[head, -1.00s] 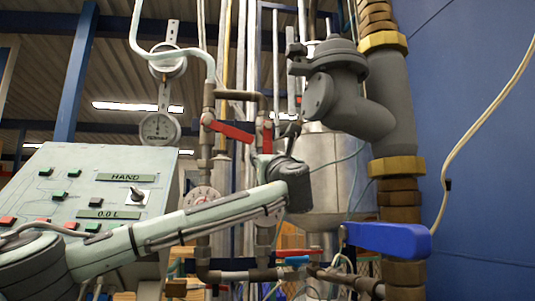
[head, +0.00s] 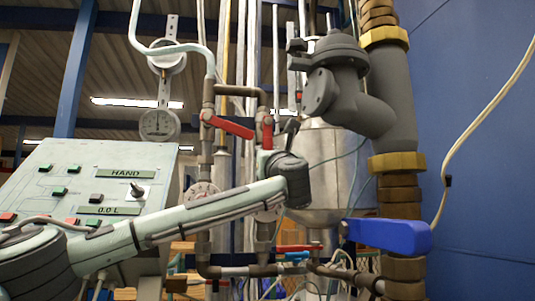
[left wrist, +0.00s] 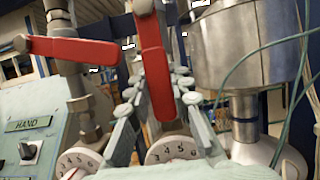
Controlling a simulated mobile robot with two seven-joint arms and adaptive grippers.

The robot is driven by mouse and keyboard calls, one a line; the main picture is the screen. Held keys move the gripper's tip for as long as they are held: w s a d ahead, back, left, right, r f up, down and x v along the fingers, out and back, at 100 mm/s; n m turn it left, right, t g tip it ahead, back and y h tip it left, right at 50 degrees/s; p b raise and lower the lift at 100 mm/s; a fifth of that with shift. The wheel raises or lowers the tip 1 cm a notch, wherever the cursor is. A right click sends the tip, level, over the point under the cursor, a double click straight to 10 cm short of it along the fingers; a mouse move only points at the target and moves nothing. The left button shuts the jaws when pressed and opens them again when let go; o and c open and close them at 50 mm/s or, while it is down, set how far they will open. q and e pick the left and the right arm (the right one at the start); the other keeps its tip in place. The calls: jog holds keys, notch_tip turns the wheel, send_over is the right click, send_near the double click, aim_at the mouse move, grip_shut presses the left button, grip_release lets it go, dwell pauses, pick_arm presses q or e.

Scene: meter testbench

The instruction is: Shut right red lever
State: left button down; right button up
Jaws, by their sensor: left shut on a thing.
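The right red lever (left wrist: 155,72) hangs down from its valve on the right pipe, nearly vertical, between the fingers of my left gripper (left wrist: 157,92) in the left wrist view. The gripper is shut on it. In the head view my left gripper (head: 284,135) is partly hidden by my own wrist, and only the upper part of the right red lever (head: 266,131) shows. The left red lever (head: 230,126) points sideways to the right of its pipe in the head view; it also shows in the left wrist view (left wrist: 72,49). My right gripper is not in view.
A control panel (head: 75,180) stands at the left. A thick grey valve body (head: 345,90) and a blue lever (head: 388,236) are at the right. Round dials (left wrist: 172,149) sit below the levers. A metal tank (left wrist: 245,45) is close on the right.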

pick_arm(q)
jog(key=shift+d, duration=0.1)
jog(key=d+n+y, duration=0.1)
jog(key=n, duration=0.1)
jog(key=d+n+g+y, duration=0.1)
jog(key=n+y, duration=0.1)
jog(key=n, duration=0.1)
jog(key=d+r+n+y, duration=0.1)
jog(key=n, duration=0.2)
jog(key=shift+w+d+r+g, duration=0.1)
jog(key=shift+w+d+g, duration=0.1)
jog(key=shift+w+g, duration=0.2)
jog(key=c, duration=1.3)
grip_release()
jog(key=shift+c, duration=0.2)
